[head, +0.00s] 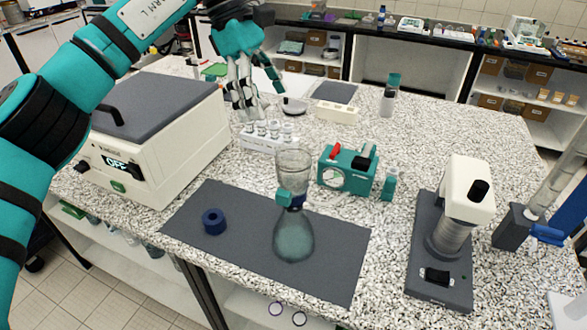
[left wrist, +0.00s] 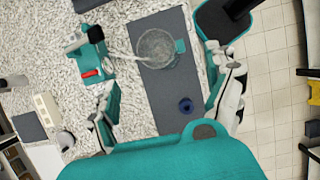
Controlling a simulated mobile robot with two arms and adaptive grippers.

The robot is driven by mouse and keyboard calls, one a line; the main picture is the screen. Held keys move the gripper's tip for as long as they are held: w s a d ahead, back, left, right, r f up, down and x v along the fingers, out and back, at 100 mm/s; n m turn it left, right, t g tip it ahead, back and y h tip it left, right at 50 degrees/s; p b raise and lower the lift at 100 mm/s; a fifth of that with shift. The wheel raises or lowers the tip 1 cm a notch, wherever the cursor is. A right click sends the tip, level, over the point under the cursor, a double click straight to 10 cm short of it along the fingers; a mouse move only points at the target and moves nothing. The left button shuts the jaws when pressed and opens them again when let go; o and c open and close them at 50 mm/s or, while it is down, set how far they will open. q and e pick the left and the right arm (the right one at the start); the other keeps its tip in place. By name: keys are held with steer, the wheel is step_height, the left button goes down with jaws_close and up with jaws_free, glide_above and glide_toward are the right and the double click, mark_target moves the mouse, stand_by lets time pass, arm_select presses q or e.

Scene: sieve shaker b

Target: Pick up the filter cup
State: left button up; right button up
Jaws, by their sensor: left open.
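The filter cup (head: 293,166) is a clear glass cup, upright on the neck of a glass flask (head: 294,238) on the dark mat. A teal clamp (head: 285,198) and a dark blue part show at the joint. In the left wrist view the cup (left wrist: 157,47) is seen from above, beyond the fingertips, with the teal clamp to its right. My left gripper (head: 250,100) is open and empty, raised behind and left of the cup, apart from it. Its two fingers (left wrist: 160,78) show spread in the left wrist view. My right gripper is not visible.
A blue ring (head: 214,221) lies on the mat (head: 335,265) left of the flask. A teal pump (head: 347,170) stands just behind right. A vial rack (head: 268,140) and a white oven (head: 160,140) stand left. A white device (head: 455,220) stands right.

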arm_select(q)
steer(key=w+p+x, duration=0.1)
steer(key=x, duration=0.3)
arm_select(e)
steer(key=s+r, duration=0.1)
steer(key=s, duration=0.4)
arm_select(q)
steer(key=p, duration=0.2)
glide_above(293, 156)
steer(key=s+a, duration=0.2)
steer(key=s, duration=0.1)
step_height(293, 156, down, 4)
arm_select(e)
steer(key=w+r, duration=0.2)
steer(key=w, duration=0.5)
arm_select(q)
steer(key=shift+d+p+x, duration=0.25)
steer(key=shift+p+x, duration=0.75)
steer(key=shift+x, duration=0.25)
steer(key=shift+w+d+f, duration=0.15)
steer(key=shift+d+f, duration=0.1)
steer(key=shift+f, duration=0.75)
steer(key=shift+d+f, duration=0.1)
steer(key=shift+f, duration=0.1)
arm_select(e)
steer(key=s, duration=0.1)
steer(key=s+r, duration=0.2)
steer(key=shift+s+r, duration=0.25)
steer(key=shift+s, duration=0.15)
